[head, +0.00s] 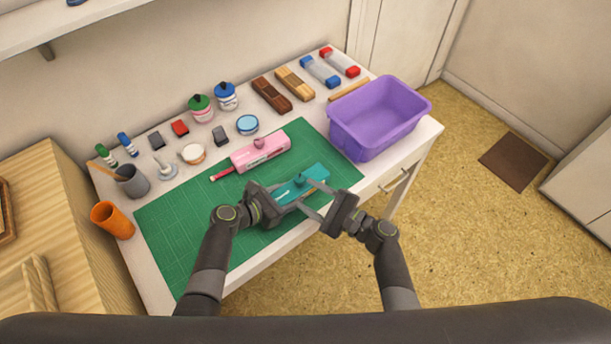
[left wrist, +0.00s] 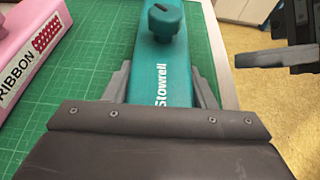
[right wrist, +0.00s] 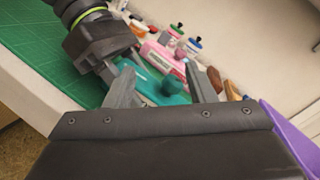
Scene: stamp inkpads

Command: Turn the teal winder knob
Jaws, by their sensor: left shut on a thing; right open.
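The teal winder (head: 305,184) lies on the green mat near the table's front edge, with a teal knob (head: 299,180) on its top. The knob also shows in the left wrist view (left wrist: 162,20). My left gripper (head: 280,199) is shut on the body of the teal winder (left wrist: 160,75), a finger on each side, below the knob. My right gripper (head: 318,199) is open, its fingers reaching toward the winder's right part. In the right wrist view the knob (right wrist: 172,85) stands beyond and between the open fingers, apart from them.
A pink winder (head: 262,152) labelled RIBBON lies behind the teal one on the green mat (head: 175,235). A purple bin (head: 375,125) stands at the right of the table. Bottles, pads and brushes line the back. An orange cup (head: 112,221) stands at the left.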

